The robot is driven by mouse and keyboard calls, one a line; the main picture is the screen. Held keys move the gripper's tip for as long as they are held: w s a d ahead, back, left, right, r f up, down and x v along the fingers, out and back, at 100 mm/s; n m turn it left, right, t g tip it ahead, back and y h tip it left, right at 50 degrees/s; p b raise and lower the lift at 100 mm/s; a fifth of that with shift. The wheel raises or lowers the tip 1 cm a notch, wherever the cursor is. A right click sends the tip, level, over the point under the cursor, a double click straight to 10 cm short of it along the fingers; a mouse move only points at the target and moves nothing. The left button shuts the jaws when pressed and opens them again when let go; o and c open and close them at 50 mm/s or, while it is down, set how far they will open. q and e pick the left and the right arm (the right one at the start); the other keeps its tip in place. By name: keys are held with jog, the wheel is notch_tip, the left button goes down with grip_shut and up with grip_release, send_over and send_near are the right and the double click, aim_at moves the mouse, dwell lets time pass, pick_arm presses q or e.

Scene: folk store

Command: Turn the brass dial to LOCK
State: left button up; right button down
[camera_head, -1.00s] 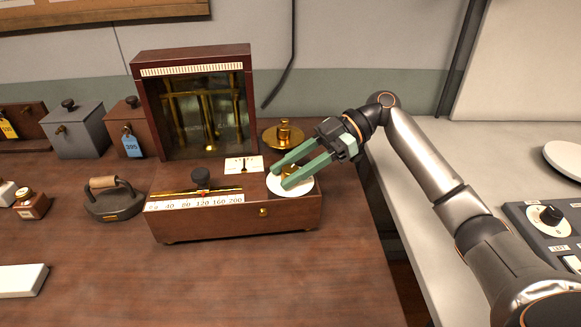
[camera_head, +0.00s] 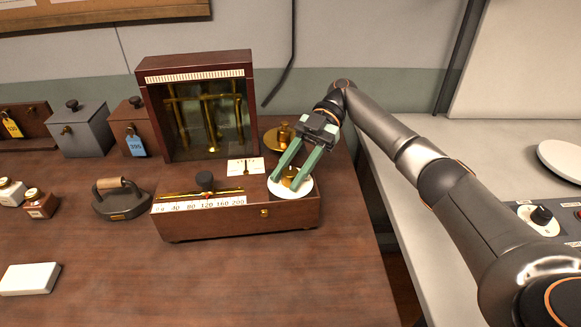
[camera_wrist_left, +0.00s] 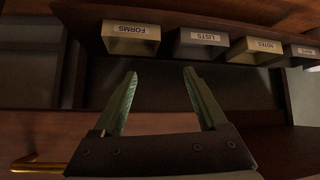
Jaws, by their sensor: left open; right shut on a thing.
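The brass dial (camera_head: 293,174) stands on a round white plate (camera_head: 291,193) at the right end of the wooden balance case (camera_head: 239,225). My right gripper (camera_head: 287,182) reaches down from behind and its green fingers are shut on the dial, one on each side. The fingers hide part of the dial and any LOCK mark on the plate; I cannot read its setting. My left gripper (camera_wrist_left: 158,100) shows only in the left wrist view. It is open and empty in front of a rack of labelled compartments (camera_wrist_left: 132,38).
A glass-fronted cabinet (camera_head: 196,60) and a brass weight (camera_head: 285,133) stand behind the case. A flat iron (camera_head: 121,200), tagged boxes (camera_head: 79,130) and a white block (camera_head: 29,279) are to the left.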

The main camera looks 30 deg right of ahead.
aim_at(291, 171)
jog(key=shift+f, duration=0.1)
dwell(0.3)
jog(key=shift+c, duration=2.4)
grip_release()
jog(key=shift+r, duration=0.4)
notch_tip(291, 171, up, 3)
jog(key=shift+f+p, duration=0.1)
jog(key=shift+p, duration=0.2)
jog(key=s+a+r, duration=0.6)
jog(key=s+r, duration=0.3)
jog(key=s, duration=0.3)
jog(key=shift+s+r+b, duration=0.25)
jog(key=shift+s+b, duration=0.1)
